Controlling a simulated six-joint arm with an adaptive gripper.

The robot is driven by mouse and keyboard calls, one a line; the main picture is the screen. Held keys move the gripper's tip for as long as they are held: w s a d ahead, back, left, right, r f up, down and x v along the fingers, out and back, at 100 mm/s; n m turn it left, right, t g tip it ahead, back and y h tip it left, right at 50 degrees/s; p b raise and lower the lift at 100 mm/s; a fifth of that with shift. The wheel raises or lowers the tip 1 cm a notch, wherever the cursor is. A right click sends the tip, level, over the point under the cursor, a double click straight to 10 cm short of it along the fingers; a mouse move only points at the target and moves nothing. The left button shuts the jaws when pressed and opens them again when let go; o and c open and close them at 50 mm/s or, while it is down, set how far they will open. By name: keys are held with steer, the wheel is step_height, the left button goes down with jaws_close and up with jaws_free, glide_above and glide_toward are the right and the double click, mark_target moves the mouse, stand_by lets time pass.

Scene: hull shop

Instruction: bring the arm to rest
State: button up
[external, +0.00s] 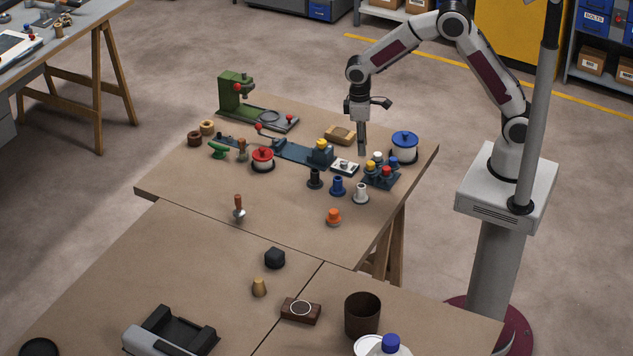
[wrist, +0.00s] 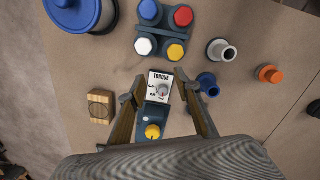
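My gripper (external: 362,150) points straight down over the brown workbench (external: 185,178), in the gap between the white torque dial box and the white pot with the blue lid. In the wrist view the two fingers of my gripper (wrist: 159,80) stand apart with nothing held between them. The torque dial box (wrist: 160,87) shows below and between the fingers; it also shows in the external view (external: 345,167). How far the fingertips are above the bench is hard to tell.
The blue-lidded pot (external: 404,146) and a block of coloured knobs (external: 381,177) stand close to the gripper. A wooden block (external: 340,134) lies behind it. A blue vise-like tool with a yellow knob (external: 321,146) is left.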

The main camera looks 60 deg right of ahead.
steer(key=s+d+r+m+t, duration=0.2)
steer(key=s+d+r+t, duration=0.1)
steer(key=s+d+r, duration=0.4)
steer(key=s+d+r+m+t, duration=0.2)
steer(key=s+d+r, duration=0.4)
steer(key=s+r, duration=0.8)
steer(key=s+t, duration=0.1)
steer(key=s, duration=0.2)
steer(key=shift+s+d, duration=0.35)
steer(key=shift+s, duration=0.05)
stand_by(1.6)
